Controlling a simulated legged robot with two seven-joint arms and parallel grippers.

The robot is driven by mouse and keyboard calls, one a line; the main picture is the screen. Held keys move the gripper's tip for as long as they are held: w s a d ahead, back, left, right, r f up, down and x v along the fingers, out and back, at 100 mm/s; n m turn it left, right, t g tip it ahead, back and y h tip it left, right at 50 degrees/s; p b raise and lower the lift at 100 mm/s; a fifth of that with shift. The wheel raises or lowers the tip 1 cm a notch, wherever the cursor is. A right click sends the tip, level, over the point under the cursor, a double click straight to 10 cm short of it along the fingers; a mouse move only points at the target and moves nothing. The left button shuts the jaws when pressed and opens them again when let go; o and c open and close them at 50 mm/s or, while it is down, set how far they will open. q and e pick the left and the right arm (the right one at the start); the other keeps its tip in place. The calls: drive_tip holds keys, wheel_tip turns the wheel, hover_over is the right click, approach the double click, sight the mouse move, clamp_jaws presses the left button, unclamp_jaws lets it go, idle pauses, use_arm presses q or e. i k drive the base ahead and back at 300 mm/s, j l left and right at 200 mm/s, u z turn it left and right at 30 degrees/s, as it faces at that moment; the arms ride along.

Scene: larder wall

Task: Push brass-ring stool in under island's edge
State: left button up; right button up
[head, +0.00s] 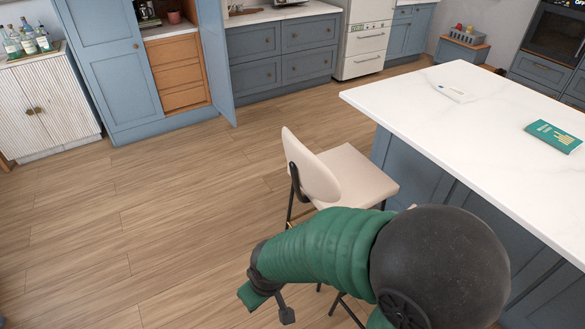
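A cream stool (358,175) with a rounded backrest and thin dark legs stands upright at the island's left side. Its seat's right edge is close to the island's side panel, and its backrest faces left, away from the island. The lower legs are largely hidden behind my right arm, and I cannot make out a brass ring clearly. The island (470,105) has a white top and blue-grey sides. My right gripper (268,306) is in front of the stool, lower left of it in the picture, with its fingers apart and nothing between them. My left gripper is not in view.
A green booklet (554,136) and a white sheet with a pen (452,92) lie on the island top. The wooden floor (160,215) left of the stool is clear. Blue cabinets (112,65) line the back.

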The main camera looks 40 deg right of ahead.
sight(341, 176)
drive_tip(key=i+l+z, duration=0.2)
drive_tip(key=i, duration=2.4)
drive_tip(key=i+z, duration=0.15)
drive_tip(key=z, duration=0.25)
drive_tip(key=i+j+z, duration=0.15)
drive_tip(key=z, duration=0.25)
drive_tip(key=i+j+z, duration=0.1)
drive_tip(key=z, duration=0.3)
drive_tip(key=i+j+z, duration=0.2)
drive_tip(key=z, duration=0.2)
drive_tip(key=j+z, duration=0.25)
drive_tip(key=z, duration=1.95)
drive_tip(key=i+j, duration=0.05)
drive_tip(key=j, duration=0.05)
